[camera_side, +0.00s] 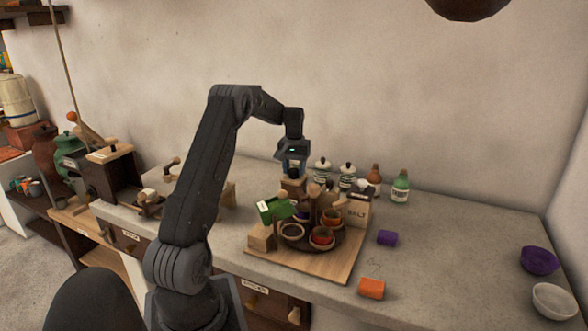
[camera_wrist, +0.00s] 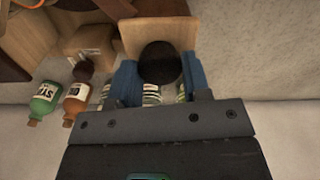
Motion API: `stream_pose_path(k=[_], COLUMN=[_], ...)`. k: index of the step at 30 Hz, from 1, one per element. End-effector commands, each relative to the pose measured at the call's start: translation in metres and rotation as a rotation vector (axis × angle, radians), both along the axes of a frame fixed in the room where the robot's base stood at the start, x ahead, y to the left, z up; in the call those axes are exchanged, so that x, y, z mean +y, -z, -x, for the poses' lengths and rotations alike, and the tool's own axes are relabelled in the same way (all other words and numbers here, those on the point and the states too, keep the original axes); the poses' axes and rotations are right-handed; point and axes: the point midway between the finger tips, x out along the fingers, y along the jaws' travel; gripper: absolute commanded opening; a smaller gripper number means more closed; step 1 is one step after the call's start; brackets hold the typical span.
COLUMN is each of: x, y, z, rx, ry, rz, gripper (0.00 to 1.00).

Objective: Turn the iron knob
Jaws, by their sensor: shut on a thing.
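The iron knob (camera_wrist: 160,62) is dark and round in the wrist view, in front of a pale wooden block (camera_wrist: 158,30). My gripper (camera_wrist: 159,78) has its blue fingers on either side of the knob and is shut on it. In the side view my gripper (camera_side: 292,171) points down at the top of the wooden block (camera_side: 293,187), at the back of a wooden board (camera_side: 335,268). The knob is hidden between the fingers there, and its turn angle cannot be told.
A round dark tray with several small bowls (camera_side: 322,237), a green block (camera_side: 273,209) and a salt box (camera_side: 357,211) crowd the board. Jars and bottles (camera_side: 400,187) stand behind. A purple piece (camera_side: 387,238) and an orange piece (camera_side: 371,288) lie right; the far right counter is mostly clear.

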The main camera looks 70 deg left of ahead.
Motion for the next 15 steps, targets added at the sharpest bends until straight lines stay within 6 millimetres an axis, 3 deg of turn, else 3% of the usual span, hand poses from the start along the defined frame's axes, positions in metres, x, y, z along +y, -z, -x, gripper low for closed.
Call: stream_pose_path(k=[15], x=[-0.0002], y=[-0.001], z=[-0.0003], rx=[-0.001], ry=[0.473], rz=[-0.001], gripper=[0.2])
